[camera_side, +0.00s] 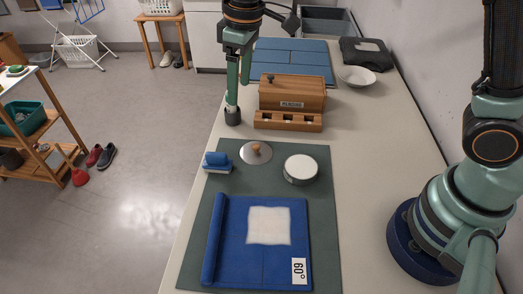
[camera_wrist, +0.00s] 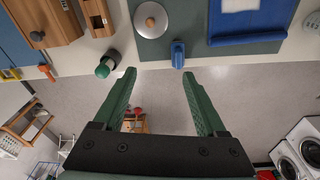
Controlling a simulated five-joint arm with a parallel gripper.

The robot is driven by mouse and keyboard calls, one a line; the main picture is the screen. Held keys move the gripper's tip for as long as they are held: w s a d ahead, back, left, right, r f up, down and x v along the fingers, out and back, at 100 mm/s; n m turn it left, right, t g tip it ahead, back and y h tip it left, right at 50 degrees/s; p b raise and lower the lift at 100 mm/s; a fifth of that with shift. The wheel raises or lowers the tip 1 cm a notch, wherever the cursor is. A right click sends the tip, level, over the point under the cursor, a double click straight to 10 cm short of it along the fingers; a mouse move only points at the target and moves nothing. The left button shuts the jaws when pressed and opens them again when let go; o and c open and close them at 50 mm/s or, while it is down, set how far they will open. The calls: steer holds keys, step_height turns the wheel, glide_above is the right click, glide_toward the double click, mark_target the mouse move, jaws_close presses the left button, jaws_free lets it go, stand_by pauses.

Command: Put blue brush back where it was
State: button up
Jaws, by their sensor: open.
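The blue brush (camera_side: 216,162) lies on the upper left corner of the green mat (camera_side: 325,215), near the table's left edge. In the wrist view the blue brush (camera_wrist: 178,55) is just past the tip of the right-hand finger, apart from it. My gripper (camera_wrist: 158,74) is open and empty, with its fingers spread wide over the table's edge. In the side view my gripper hangs at the table's left edge, beyond the brush, in front of or above a dark round pot (camera_side: 232,117). The gap between fingertips and table is hard to judge.
A round lid with a wooden knob (camera_side: 256,152) and a white round dish (camera_side: 301,168) are close to the brush. A wooden box (camera_side: 292,92) with a slotted front stands behind. A rolled blue cloth (camera_side: 230,240) with a white pad covers the mat's front.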

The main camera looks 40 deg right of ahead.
steer(key=s+d+r+m+t, duration=0.2)
steer(key=s+d+m, duration=0.1)
steer(key=s+d, duration=0.4)
steer(key=s+d+r+m+t, duration=0.2)
steer(key=s+d+r+m, duration=0.1)
steer(key=s+d, duration=0.4)
steer(key=shift+d+m, duration=0.4)
steer(key=shift+d, duration=0.25)
